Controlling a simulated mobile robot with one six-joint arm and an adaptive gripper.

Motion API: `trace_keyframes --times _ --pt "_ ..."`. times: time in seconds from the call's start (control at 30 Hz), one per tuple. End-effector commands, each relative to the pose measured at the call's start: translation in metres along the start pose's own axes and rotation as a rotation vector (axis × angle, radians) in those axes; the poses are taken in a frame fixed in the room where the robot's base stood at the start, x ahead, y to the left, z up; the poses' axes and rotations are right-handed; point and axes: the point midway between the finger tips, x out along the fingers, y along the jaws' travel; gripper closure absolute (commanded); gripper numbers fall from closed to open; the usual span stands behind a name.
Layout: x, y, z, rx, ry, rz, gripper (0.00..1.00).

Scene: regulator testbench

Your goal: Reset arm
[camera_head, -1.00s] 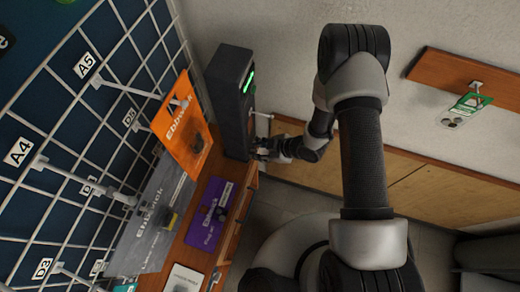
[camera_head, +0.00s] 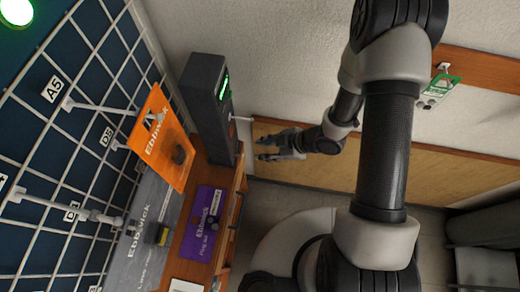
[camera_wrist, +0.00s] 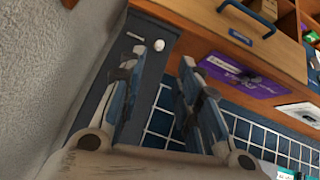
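My gripper (camera_head: 264,149) is in the middle of the head view, to the right of a dark upright testbench unit (camera_head: 207,105) with a lit green display. A gap shows between the fingers and the unit. In the wrist view the two fingers of my gripper (camera_wrist: 160,68) are spread apart with nothing between them. Beyond them is the dark face of the unit (camera_wrist: 150,70) with a round white knob (camera_wrist: 158,45). In the head view a thin pale stem (camera_head: 241,118) sticks out from the unit's right side.
A wooden bench with a purple card (camera_head: 203,222) stands below the unit. An orange Ebbwick pack (camera_head: 160,135) and a grey pack (camera_head: 137,235) hang by the wire grid (camera_head: 60,130) at left. A wall shelf (camera_head: 485,68) with a green tag (camera_head: 438,90) is at right.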

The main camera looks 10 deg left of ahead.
Motion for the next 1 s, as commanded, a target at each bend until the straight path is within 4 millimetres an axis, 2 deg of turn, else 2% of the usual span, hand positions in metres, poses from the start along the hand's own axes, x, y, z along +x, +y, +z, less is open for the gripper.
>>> trace_keyframes --times 0.53,0.67,0.77,0.83,0.9,1.0 --pt "-0.001 0.0 0.0 0.0 0.0 0.0 0.69" --pt "-0.008 0.013 0.003 0.005 -0.035 0.028 0.69" --pt "-0.029 0.04 0.01 0.031 -0.125 0.095 0.69" --pt "-0.055 0.066 0.016 0.068 -0.213 0.168 0.69" --pt "-0.087 0.089 0.021 0.125 -0.307 0.249 0.69" --pt "-0.139 0.112 0.024 0.233 -0.419 0.368 0.69"
